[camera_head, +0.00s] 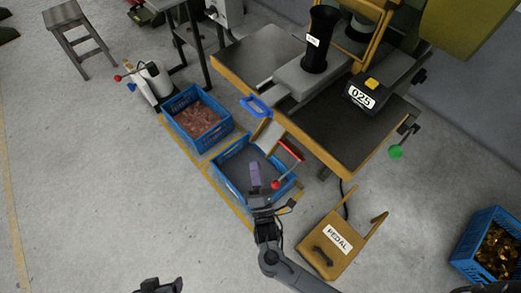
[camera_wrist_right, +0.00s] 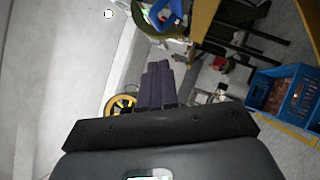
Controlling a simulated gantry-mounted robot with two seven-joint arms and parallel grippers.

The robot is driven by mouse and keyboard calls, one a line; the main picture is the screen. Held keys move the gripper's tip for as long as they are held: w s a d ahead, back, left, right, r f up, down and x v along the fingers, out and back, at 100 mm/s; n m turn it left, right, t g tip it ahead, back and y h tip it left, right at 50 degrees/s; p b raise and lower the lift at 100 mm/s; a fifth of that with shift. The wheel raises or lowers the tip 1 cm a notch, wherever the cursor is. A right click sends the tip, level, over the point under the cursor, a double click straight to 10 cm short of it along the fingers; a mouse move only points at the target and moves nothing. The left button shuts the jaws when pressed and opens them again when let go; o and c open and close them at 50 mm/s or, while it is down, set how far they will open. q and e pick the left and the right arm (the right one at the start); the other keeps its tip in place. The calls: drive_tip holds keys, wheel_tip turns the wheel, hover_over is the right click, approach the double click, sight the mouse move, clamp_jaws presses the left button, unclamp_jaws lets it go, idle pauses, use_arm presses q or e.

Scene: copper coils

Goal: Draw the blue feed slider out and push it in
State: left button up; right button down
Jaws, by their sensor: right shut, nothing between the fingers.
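The blue feed slider shows as a blue loop handle (camera_head: 257,107) at the left front side of the press machine, beside the grey feed block (camera_head: 310,75). My right gripper (camera_head: 254,168) is shut and empty, with its purple fingers over the front blue crate, apart from the blue handle and nearer the camera. The shut fingers also show in the right wrist view (camera_wrist_right: 158,72). A blue piece is at the top of that view, but I cannot tell if it is the handle.
A red-handled lever (camera_head: 288,150) and a chute (camera_head: 268,134) lie close to my right gripper. The front blue crate (camera_head: 222,184) looks empty; another crate (camera_head: 171,122) holds copper pieces. A pedal box (camera_head: 325,250) stands at the front right.

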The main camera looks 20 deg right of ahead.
sight(268, 115)
drive_tip(key=w+d+r+b, duration=0.1)
drive_tip(key=w, duration=0.2)
drive_tip(key=w+d+r+b, duration=0.2)
drive_tip(key=w, duration=0.2)
drive_tip(key=w+d+r+b, duration=0.1)
drive_tip(key=w+d+r, duration=0.1)
drive_tip(key=w, duration=0.1)
drive_tip(key=shift+w+d+r, duration=0.1)
drive_tip(key=shift+w+r, duration=0.05)
drive_tip(key=shift+w, duration=0.05)
drive_tip(key=d+p, duration=0.1)
drive_tip(key=d, duration=0.1)
drive_tip(key=w+d+p, duration=0.1)
drive_tip(key=d, duration=0.1)
drive_tip(key=shift+w+r, duration=0.1)
drive_tip(key=shift+w, duration=0.1)
drive_tip(key=shift+d, duration=0.15)
